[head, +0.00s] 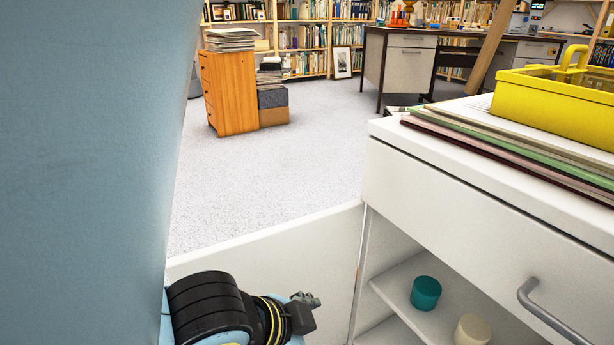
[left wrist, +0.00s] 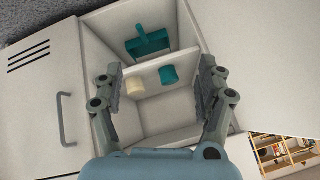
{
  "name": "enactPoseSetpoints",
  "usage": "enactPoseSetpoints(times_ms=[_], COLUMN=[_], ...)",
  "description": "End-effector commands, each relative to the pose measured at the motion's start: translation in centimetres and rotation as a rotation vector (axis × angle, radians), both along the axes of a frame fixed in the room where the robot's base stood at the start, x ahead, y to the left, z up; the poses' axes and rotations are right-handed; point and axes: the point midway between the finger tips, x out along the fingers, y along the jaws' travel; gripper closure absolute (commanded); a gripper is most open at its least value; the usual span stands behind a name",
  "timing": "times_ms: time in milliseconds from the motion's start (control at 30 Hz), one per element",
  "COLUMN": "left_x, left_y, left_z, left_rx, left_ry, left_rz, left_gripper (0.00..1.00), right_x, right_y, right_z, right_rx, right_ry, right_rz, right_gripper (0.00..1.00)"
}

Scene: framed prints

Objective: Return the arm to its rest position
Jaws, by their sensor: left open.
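My left arm reaches in at the bottom of the head view, beside an open white cabinet (head: 490,215). Part of the left gripper (head: 305,300) shows there, in front of a white panel. In the left wrist view the left gripper (left wrist: 161,68) is open, its two fingers wide apart, with nothing between them held. The fingers face the cabinet's open compartments. A teal cylinder (head: 425,293) and a cream cylinder (head: 472,330) stand on a shelf; the wrist view also shows the teal one (left wrist: 169,75) and the cream one (left wrist: 138,76). My right gripper is not in view.
An open white door panel (head: 280,265) stands left of the cabinet. A yellow caddy (head: 550,98) and folders (head: 500,150) lie on top. A teal dustpan-like thing (left wrist: 148,42) sits in another compartment. An orange drawer unit (head: 230,90) stands on open carpet behind.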

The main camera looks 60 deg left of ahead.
Motion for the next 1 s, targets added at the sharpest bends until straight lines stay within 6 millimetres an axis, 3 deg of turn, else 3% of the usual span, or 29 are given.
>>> enactPoseSetpoints(times_ms=[100,200,767,867,1000], left_x=[-1.9,-2.4,-2.4,-2.6,-4.0], left_y=[-1.7,-2.2,-2.2,-2.0,-1.1], left_z=[0.4,0.6,0.5,0.1,-2.1], left_rx=[-0.189,-0.244,-0.245,-0.240,-0.224], left_ry=[0.059,0.079,0.079,0.089,0.136], left_rz=[0.128,0.166,0.167,0.171,0.187], left_gripper=[0.27,0.27,0.27,0.27,0.27], right_x=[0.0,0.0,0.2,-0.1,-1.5], right_y=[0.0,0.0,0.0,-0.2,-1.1], right_z=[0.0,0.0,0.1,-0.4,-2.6], right_rx=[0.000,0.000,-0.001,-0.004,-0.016], right_ry=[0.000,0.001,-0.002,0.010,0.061], right_rz=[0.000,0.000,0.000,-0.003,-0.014], right_gripper=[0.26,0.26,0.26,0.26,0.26])
